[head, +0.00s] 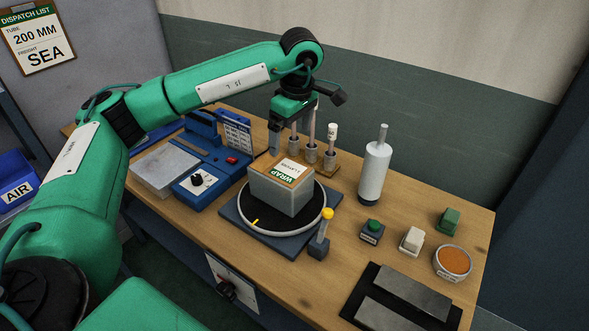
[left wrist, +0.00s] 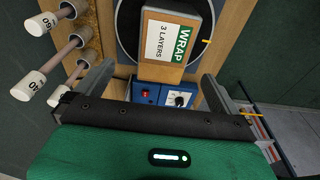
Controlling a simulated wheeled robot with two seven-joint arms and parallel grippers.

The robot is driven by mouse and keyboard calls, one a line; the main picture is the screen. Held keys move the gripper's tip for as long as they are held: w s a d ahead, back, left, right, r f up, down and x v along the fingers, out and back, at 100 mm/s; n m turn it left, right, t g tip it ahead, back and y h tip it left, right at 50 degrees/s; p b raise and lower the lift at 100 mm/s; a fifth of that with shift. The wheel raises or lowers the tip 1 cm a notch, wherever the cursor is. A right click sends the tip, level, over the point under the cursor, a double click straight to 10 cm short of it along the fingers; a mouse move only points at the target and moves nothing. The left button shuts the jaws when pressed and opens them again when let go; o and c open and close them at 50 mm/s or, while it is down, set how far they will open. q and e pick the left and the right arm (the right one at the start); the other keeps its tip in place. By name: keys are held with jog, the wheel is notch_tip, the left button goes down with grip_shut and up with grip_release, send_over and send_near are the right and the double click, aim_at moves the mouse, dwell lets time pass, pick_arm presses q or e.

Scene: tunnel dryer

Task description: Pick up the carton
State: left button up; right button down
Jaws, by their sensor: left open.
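The carton (head: 285,193) is a grey-sided box with a brown top and a green-and-white label reading WRAP. It sits on the round black turntable (head: 262,220). In the left wrist view the carton (left wrist: 172,40) shows from above, its label reading WRAP 3 LAYERS. My left gripper (head: 291,145) is open and empty, pointing down above and behind the carton in the head view. In the left wrist view its two fingers (left wrist: 157,78) are spread wide, with the carton beyond them, not gripped. My right gripper is not in view.
A rack of capped tubes (head: 312,155) stands close behind the carton. A blue device (head: 205,180) is at left. A white bottle (head: 374,172), a yellow-topped lever (head: 322,236), buttons (head: 371,232) and an orange-filled dish (head: 453,262) lie to the right.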

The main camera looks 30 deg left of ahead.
pick_arm(q)
jog(key=p, duration=0.2)
send_over(281, 167)
jog(key=d, duration=0.1)
notch_tip(281, 167, down, 5)
jog(key=shift+w+a+f, duration=0.15)
jog(key=shift+w+f, duration=0.05)
jog(key=shift+f, duration=0.9)
jog(key=shift+s+f, duration=0.15)
jog(key=shift+f, duration=0.25)
jog(key=f+p, duration=0.2)
jog(key=f, duration=0.1)
jog(key=shift+a+f, duration=0.3)
jog(key=shift+a, duration=0.1)
jog(key=shift+f, duration=0.5)
jog(key=c, duration=1.7)
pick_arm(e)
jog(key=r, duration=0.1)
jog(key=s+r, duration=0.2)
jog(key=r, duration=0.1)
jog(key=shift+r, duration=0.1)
